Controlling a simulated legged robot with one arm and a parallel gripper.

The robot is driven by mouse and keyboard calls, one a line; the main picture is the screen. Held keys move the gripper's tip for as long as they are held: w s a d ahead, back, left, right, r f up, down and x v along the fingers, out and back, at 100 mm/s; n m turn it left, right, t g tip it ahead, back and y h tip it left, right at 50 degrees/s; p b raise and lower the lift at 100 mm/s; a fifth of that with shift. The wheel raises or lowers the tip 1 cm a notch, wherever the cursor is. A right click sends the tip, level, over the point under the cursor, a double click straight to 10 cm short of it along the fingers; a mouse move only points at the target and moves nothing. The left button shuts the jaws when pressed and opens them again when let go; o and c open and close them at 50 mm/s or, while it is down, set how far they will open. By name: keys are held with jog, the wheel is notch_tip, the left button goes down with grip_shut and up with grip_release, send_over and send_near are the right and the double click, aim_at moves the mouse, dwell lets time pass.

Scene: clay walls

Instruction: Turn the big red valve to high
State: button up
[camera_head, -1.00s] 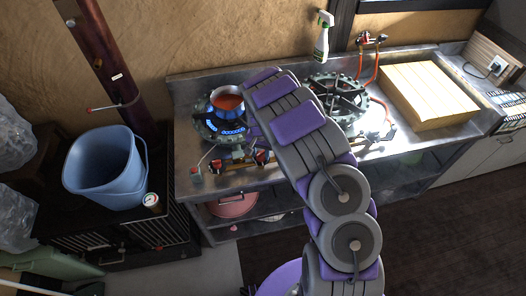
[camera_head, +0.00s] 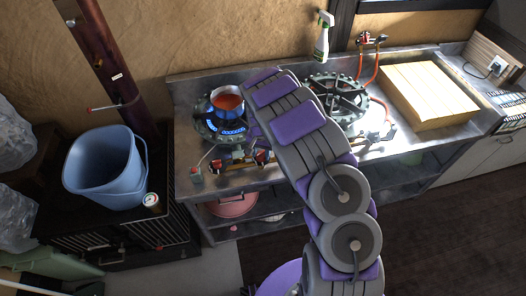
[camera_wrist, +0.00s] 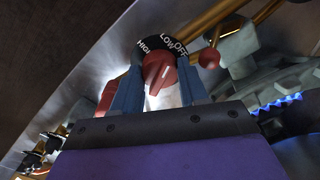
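The big red valve (camera_wrist: 158,72) is a red knob with a pale pointer line, in front of a black dial (camera_wrist: 163,45) marked HIGH, LOW and OFF. The pointer line leans up toward the side of LOW, but its exact setting is hard to read. My gripper (camera_wrist: 160,78) has one blue finger on each side of the knob, close against it, and looks shut on it. In the head view my own arm hides the gripper and the valve. An orange-red pot (camera_head: 228,101) sits on the left burner (camera_head: 226,128), which has a blue flame.
A second burner (camera_head: 336,97) and a wooden box (camera_head: 427,92) stand right on the metal counter (camera_head: 224,181). A spray bottle (camera_head: 322,37) is by the wall. A blue bucket (camera_head: 104,170) and a small gauge (camera_head: 151,201) are at left. Brass pipes (camera_wrist: 212,17) lie close around the valve.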

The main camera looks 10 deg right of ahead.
aim_at(263, 152)
jog(key=o, duration=0.8)
jog(key=shift+d, duration=0.2)
jog(key=shift+r, duration=0.1)
jog(key=shift+d+r+p, duration=0.1)
jog(key=shift+r+p, duration=1.4)
jog(key=shift+r, duration=7.15)
